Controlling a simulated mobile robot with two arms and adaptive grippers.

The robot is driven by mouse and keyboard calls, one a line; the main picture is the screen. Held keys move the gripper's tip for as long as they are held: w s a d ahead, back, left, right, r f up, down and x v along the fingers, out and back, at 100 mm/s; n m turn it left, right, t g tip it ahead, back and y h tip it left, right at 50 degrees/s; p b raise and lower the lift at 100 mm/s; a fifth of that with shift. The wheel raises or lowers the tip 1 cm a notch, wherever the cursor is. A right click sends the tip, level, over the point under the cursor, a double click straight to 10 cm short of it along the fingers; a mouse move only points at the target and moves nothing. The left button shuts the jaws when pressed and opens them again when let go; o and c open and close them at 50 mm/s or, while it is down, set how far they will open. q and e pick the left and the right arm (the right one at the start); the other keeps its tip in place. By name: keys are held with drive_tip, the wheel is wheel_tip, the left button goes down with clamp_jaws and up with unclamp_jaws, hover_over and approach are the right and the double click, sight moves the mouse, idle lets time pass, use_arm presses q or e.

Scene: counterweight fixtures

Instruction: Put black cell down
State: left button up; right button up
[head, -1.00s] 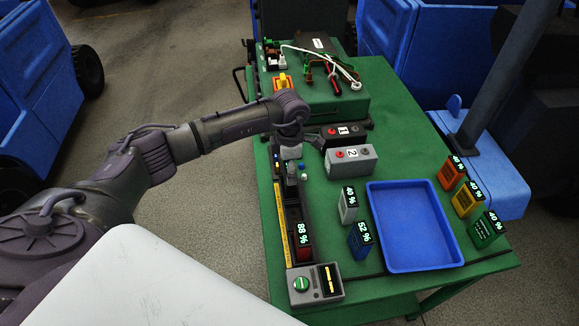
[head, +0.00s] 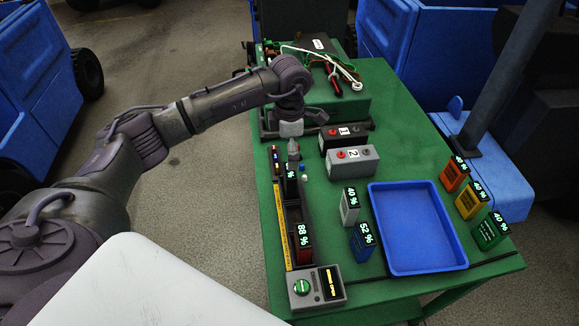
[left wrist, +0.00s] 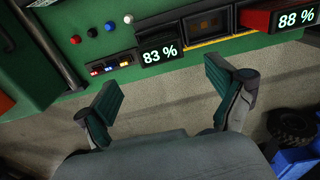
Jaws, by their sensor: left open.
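The black cell (head: 290,186) sits in the long charging rack (head: 281,232), toward its far end. In the left wrist view the black cell (left wrist: 160,52) shows "83 %" and stands between the rack's light panel and an empty bay. My left gripper (head: 293,150) is just beyond it in the head view, partly hidden by its own wrist. My right gripper is not in view.
A red cell (head: 304,246) reading 88 % stands at the rack's near end. Numbered grey (head: 350,162) and black (head: 344,137) boxes are to the right. A blue tray (head: 377,238) has several coloured cells around it. A green case (head: 345,100) is at the back.

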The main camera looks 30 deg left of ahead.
use_arm(q)
drive_tip(key=shift+r+b, duration=0.5)
drive_tip(key=shift+r, duration=2)
